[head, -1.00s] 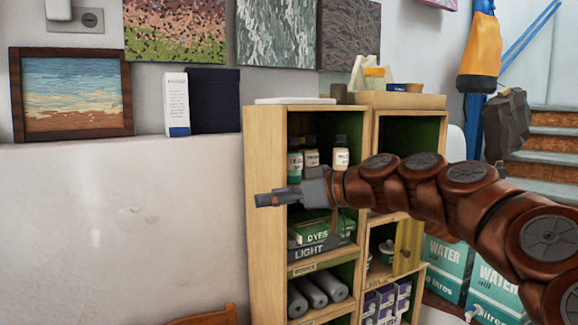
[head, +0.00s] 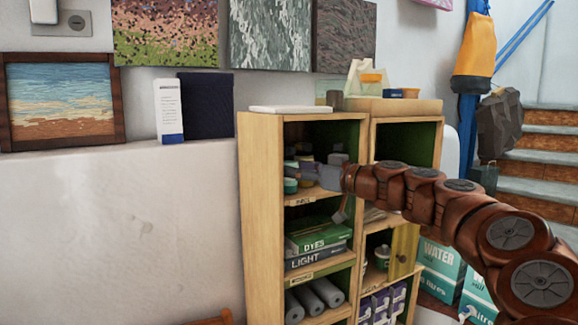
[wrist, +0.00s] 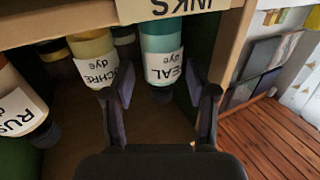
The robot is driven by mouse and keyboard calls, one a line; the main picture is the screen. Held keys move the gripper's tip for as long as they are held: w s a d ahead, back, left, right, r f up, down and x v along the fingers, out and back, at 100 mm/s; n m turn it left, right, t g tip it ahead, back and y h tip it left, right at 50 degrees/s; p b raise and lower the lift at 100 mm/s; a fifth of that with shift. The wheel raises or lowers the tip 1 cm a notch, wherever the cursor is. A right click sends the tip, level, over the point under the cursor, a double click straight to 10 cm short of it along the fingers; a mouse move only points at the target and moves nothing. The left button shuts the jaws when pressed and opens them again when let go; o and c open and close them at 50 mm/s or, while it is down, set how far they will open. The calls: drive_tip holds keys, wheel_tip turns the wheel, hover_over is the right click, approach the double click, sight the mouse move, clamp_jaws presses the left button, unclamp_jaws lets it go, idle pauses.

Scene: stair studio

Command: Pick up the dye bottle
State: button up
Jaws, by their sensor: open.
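Several dye bottles stand on the upper left shelf of the wooden unit. In the wrist view, which looks upside down, a teal bottle (wrist: 162,42) has a white label reading "EAL dye". A yellow bottle labelled "CHRE dye" (wrist: 92,58) stands beside it, and an orange-brown one marked "RUS" (wrist: 18,108) is at the left edge. My gripper (wrist: 160,88) is open, its fingers on either side of the teal bottle's line; whether they touch it I cannot tell. In the head view my gripper (head: 297,172) is at the shelf opening and partly hides the bottles.
The shelf unit (head: 258,220) has side walls and a shelf edge labelled INKS (wrist: 180,8) close to my gripper. Water packs (head: 440,262) stand at right.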

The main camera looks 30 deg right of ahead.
sight(293, 155)
drive_tip(key=shift+x, duration=0.95)
drive_tip(key=c, duration=1)
drive_tip(key=shift+c, duration=0.2)
drive_tip(key=shift+a+r+b, duration=0.1)
drive_tip(key=shift+r+b, duration=0.35)
drive_tip(key=shift+r, duration=0.3)
drive_tip(key=shift+r+b, duration=0.4)
drive_tip(key=shift+r, duration=0.45)
drive_tip(key=a+r+b+v, duration=0.1)
drive_tip(key=b+v, duration=0.4)
drive_tip(key=v, duration=1.1)
drive_tip(key=shift+s+a+r, duration=0.25)
drive_tip(key=shift+s+r, duration=0.1)
drive_tip(key=shift+r, duration=0.05)
drive_tip(key=shift+a, duration=0.1)
